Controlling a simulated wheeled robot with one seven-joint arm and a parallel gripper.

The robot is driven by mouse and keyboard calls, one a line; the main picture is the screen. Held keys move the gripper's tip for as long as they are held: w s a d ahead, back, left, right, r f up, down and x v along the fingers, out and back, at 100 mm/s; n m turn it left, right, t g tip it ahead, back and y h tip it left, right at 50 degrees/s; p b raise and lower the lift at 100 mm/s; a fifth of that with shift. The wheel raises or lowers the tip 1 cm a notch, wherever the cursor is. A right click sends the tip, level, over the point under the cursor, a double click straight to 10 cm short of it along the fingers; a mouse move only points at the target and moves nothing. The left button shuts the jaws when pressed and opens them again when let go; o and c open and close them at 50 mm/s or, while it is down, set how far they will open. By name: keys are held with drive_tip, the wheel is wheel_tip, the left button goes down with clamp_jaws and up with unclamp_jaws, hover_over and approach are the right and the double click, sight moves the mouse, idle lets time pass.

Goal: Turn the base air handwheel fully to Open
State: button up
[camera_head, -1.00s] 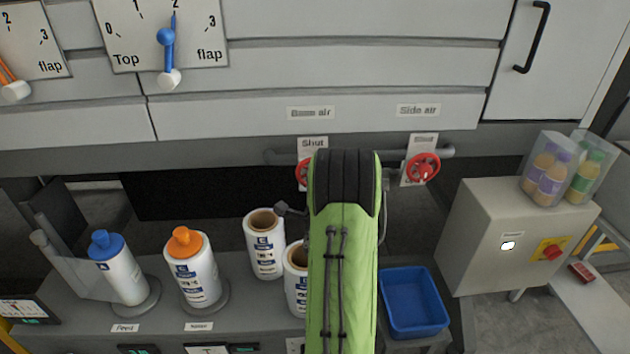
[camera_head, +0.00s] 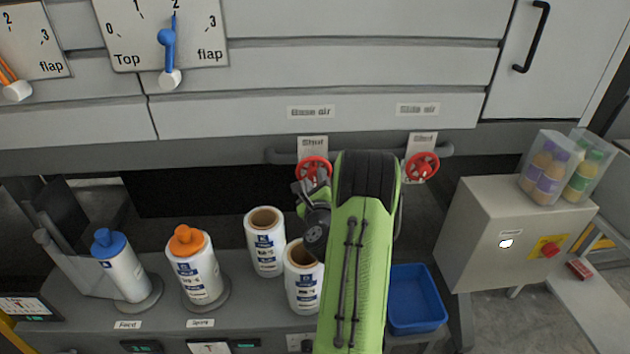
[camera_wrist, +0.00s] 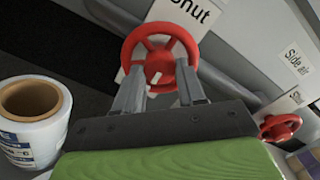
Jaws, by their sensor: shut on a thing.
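The base air handwheel (camera_head: 314,168) is a red wheel below the label "Base air" (camera_head: 311,112), in front of a "Shut" plate (camera_head: 312,145). In the wrist view the handwheel (camera_wrist: 160,55) fills the upper middle, with a white mark near its hub. My gripper (camera_wrist: 160,80) has its two grey fingers at the lower rim of this wheel, shut on it. In the head view my green arm rises just right of the wheel and hides part of its lower side. The fingertips are hard to make out there.
The red side air handwheel (camera_head: 422,167) is close by on the right, with its own plate. White rolls (camera_head: 265,240) stand below left of the arm. A blue bin (camera_head: 416,300) is at the lower right. A grey box (camera_head: 520,230) stands farther right.

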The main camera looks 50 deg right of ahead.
drive_tip(key=shift+f+m, duration=0.15)
drive_tip(key=shift+m, duration=0.25)
drive_tip(key=o, duration=1.1)
drive_tip(key=shift+c, duration=0.2)
